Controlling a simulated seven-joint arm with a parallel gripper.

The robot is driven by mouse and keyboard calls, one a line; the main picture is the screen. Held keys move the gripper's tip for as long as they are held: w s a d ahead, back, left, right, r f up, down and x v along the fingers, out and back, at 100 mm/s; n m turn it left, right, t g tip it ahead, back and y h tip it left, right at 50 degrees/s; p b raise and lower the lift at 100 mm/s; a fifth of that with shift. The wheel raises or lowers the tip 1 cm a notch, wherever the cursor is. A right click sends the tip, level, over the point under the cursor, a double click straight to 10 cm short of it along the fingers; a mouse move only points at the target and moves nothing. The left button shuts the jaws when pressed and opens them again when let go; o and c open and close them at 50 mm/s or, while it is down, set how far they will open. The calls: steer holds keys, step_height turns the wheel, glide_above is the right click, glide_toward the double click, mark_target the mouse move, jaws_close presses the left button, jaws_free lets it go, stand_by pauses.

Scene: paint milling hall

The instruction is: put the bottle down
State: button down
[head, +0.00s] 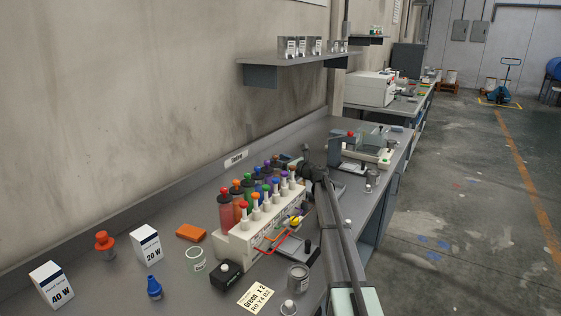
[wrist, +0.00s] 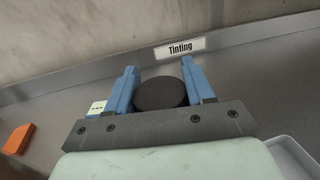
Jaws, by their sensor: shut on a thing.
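My gripper (wrist: 158,85) is shut on a bottle, seen in the wrist view as a dark round top (wrist: 160,93) between the two blue fingers. The rest of the bottle is hidden below its top and behind the gripper, so its height over the bench cannot be told. In the head view my arm reaches over the grey bench (head: 130,265), its end just beyond the far end of the bottle rack. The fingers are too small and covered there to make out.
A white rack (head: 238,244) of several colour-capped bottles stands mid-bench. A "Tinting" sign (head: 236,158) marks the back edge; a shelf (head: 290,65) hangs above.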

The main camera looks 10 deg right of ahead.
steer(key=shift+c, duration=2.1)
jaws_free()
steer(key=shift+r, duration=0.1)
steer(key=v, duration=0.3)
steer(key=shift+s, duration=0.15)
step_height(320, 180, up, 6)
steer(key=shift+r, duration=0.1)
steer(key=shift+o, duration=0.5)
steer(key=shift+r, duration=0.25)
steer(key=o, duration=0.3)
steer(key=shift+r, duration=0.15)
